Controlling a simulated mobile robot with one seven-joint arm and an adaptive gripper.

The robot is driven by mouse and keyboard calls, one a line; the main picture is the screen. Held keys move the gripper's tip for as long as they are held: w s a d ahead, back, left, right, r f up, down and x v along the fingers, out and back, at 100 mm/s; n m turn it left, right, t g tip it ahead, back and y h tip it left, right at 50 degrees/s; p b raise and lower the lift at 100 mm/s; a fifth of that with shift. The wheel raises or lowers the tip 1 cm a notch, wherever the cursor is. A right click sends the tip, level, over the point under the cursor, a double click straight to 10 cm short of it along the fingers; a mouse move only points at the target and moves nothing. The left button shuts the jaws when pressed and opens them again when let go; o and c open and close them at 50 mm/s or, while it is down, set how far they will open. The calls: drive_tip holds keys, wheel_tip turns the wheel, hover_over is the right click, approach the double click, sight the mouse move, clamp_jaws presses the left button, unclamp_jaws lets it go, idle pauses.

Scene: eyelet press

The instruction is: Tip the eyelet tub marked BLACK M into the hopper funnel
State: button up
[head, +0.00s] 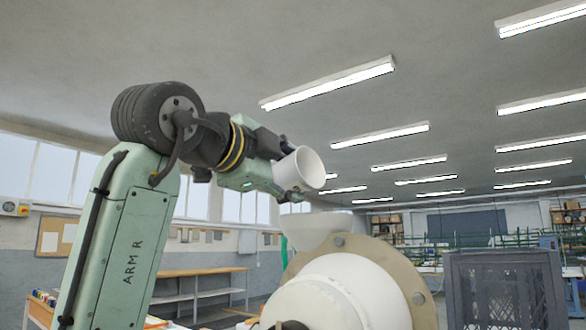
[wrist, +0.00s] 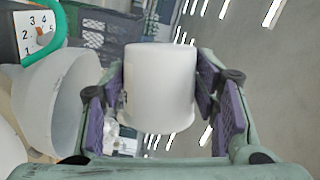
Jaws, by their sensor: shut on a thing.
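My gripper (head: 288,170) is shut on a white tub (head: 306,168), held up in the air above and slightly left of the hopper funnel. The tub lies tilted in the head view, its round rim facing right. In the wrist view, the tub (wrist: 160,88) sits between the purple finger pads. Only the edge of a dark marking shows on its left side, so I cannot read it. The pale hopper funnel (head: 312,228) stands behind the large white drum in the head view. It also shows left of the tub in the wrist view (wrist: 70,105), apart from it. The tub's contents are hidden.
A white drum (head: 340,295) with a tan disc (head: 420,290) fills the lower middle. A dark crate (head: 505,290) stands at right. The air right of the tub is clear.

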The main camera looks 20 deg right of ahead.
sight(288, 188)
drive_tip(key=n, duration=0.1)
drive_tip(key=f+n, duration=0.1)
drive_tip(key=n, duration=0.2)
drive_tip(key=shift+w+a+f+g, duration=0.15)
drive_tip(key=shift+w+g, duration=0.1)
drive_tip(key=shift+g, duration=0.15)
drive_tip(key=n, duration=0.1)
drive_tip(key=f+n, duration=0.1)
drive_tip(key=n, duration=0.1)
drive_tip(key=shift+w+g, duration=0.1)
drive_tip(key=shift+g, duration=0.3)
drive_tip(key=n, duration=0.1)
drive_tip(key=n+g, duration=0.1)
drive_tip(key=n, duration=0.2)
drive_tip(key=shift+s+d+f, duration=0.2)
drive_tip(key=shift+s+f, duration=0.2)
drive_tip(key=n, duration=0.1)
drive_tip(key=n+g, duration=0.1)
drive_tip(key=shift+s+d+f+n, duration=0.1)
drive_tip(key=shift+s+f+n, duration=0.1)
drive_tip(key=shift+f+n, duration=0.1)
